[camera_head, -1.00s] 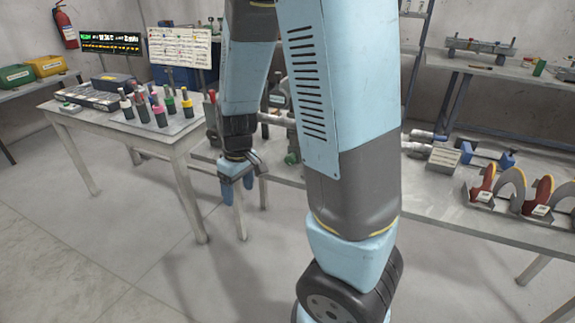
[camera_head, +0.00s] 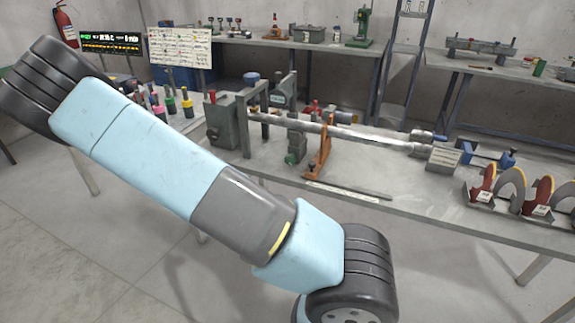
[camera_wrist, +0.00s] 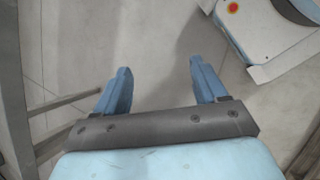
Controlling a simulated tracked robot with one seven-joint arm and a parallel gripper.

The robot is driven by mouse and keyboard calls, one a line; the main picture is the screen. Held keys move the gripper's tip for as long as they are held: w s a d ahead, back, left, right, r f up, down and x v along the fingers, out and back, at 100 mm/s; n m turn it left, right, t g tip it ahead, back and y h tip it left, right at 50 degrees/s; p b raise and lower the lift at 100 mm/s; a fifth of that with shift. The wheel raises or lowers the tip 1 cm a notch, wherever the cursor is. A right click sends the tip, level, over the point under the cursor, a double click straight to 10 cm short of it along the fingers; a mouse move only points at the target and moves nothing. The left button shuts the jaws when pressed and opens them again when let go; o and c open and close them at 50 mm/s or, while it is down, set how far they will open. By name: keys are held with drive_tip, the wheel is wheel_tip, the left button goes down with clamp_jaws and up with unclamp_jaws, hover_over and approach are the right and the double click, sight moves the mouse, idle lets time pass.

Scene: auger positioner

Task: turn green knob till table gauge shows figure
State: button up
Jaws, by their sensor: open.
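The auger positioner stands on the long grey table (camera_head: 420,200), with a long metal shaft (camera_head: 350,133) running to the right from a grey housing (camera_head: 222,122). A small green knob (camera_head: 293,158) shows low on its front side, left of an orange upright bracket (camera_head: 320,155). I cannot make out a table gauge or its figure for certain. My gripper (camera_wrist: 160,70) is open and empty in the wrist view, its two blue fingers spread over bare floor. In the head view it is out of the picture, and nothing shows it touching the positioner.
A dark display (camera_head: 110,43) with small lit figures stands at the back left beside a white chart (camera_head: 180,47). Red and grey disc-shaped parts (camera_head: 515,190) stand at the table's right. Several coloured-collar tools (camera_head: 170,103) stand behind my arm. Floor in front is clear.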

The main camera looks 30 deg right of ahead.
drive_tip(key=w+d+f+n+t+h, duration=0.1)
drive_tip(key=d+f+n+t+h, duration=0.15)
drive_tip(key=d, duration=0.25)
drive_tip(key=n+t+h, duration=0.6)
drive_tip(key=n+t, duration=0.3)
drive_tip(key=n, duration=0.3)
approach(288, 162)
drive_tip(key=shift+m+y, duration=0.25)
drive_tip(key=shift+x, duration=4.5)
drive_tip(key=shift+s+d, duration=0.1)
drive_tip(key=shift+c, duration=0.4)
drive_tip(key=c, duration=1)
drive_tip(key=shift+o, duration=0.2)
drive_tip(key=shift+m, duration=0.3)
